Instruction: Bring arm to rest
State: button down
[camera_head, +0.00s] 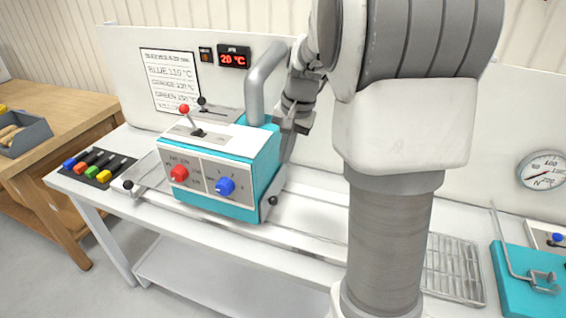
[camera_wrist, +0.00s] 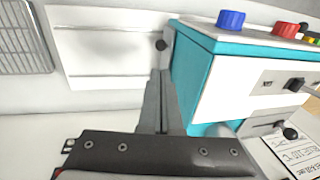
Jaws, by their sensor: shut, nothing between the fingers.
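My arm rises at the centre right of the head view and reaches behind the teal and white machine (camera_head: 225,165). My gripper (camera_head: 279,178) hangs down along the machine's right side. In the wrist view, my gripper (camera_wrist: 161,80) shows as two grey fingers shut together with nothing between them. The machine's teal side (camera_wrist: 187,75) is just right of the fingers there. I cannot tell whether they touch it. My arm hides part of the bench and the back panel.
The machine stands on a white bench (camera_head: 165,222) with a red knob (camera_head: 179,173), a blue knob (camera_head: 225,187) and a red-tipped lever (camera_head: 184,109). A grey curved pipe (camera_head: 262,80) rises beside my arm. A wire rack (camera_head: 455,268) and a teal unit (camera_head: 525,285) are at right.

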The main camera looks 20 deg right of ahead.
jog(key=shift+r, duration=0.1)
dwell(0.4)
jog(key=s+a+r+n+t, duration=0.1)
jog(key=s+a+r+n, duration=0.1)
jog(key=s, duration=0.5)
jog(key=s+a+r+n+t, duration=0.1)
jog(key=s+a+r+n, duration=0.1)
jog(key=s+a+n, duration=0.2)
jog(key=s+a+r+n+t+h, duration=0.1)
jog(key=s+a, duration=0.4)
jog(key=s, duration=0.6)
jog(key=shift+a+r+n+t, duration=0.3)
jog(key=shift+r+n, duration=0.35)
jog(key=shift+n, duration=0.35)
